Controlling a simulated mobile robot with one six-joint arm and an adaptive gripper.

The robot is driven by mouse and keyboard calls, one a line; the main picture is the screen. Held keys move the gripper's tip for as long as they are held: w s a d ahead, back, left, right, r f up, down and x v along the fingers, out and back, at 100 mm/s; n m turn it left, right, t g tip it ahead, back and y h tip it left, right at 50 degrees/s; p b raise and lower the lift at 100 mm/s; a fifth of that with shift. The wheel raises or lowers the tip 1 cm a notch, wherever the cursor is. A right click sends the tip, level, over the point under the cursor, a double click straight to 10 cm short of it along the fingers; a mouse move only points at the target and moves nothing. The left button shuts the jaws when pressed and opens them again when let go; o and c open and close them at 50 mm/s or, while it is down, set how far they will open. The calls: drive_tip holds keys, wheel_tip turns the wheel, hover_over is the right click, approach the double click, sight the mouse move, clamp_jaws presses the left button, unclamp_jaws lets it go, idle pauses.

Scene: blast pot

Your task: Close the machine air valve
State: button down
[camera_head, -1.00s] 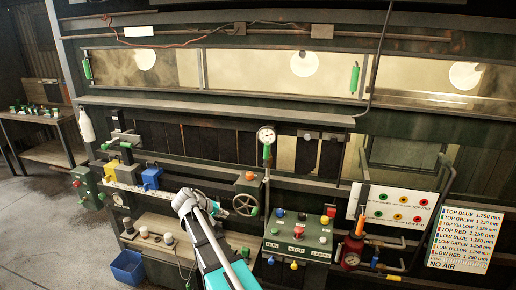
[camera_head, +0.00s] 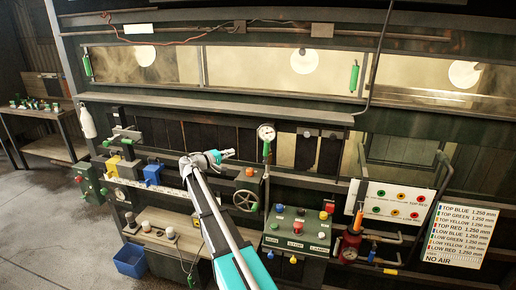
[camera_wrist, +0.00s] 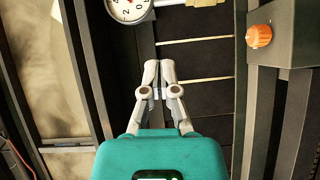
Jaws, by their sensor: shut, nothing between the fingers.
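A round white gauge (camera_head: 266,132) stands on a pipe at the middle of the machine front. A green handle (camera_head: 266,149) hangs upright just below it; no label shows whether this is the machine air valve. My gripper (camera_head: 231,153) is shut and empty, to the left of the green handle and apart from it in the head view. In the wrist view my closed fingers (camera_wrist: 159,64) point towards dark slats, and the gauge (camera_wrist: 128,8) is cut off at the top edge. I cannot make out the green handle in the wrist view.
Below are a grey box with an orange knob (camera_head: 249,171), a handwheel (camera_head: 246,201) and a green control panel (camera_head: 296,230) with coloured buttons. The orange knob (camera_wrist: 259,36) also shows at right in the wrist view. A red pot (camera_head: 350,246) stands at the right.

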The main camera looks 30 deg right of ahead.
sight(267, 152)
drive_tip(key=shift+d, duration=0.1)
drive_tip(key=s+d, duration=0.1)
drive_tip(key=d, duration=1.1)
drive_tip(key=shift+s+d+f+b, duration=0.15)
drive_tip(key=shift+d+f+b, duration=0.2)
drive_tip(key=shift+d, duration=0.05)
drive_tip(key=shift+a, duration=0.15)
idle(0.4)
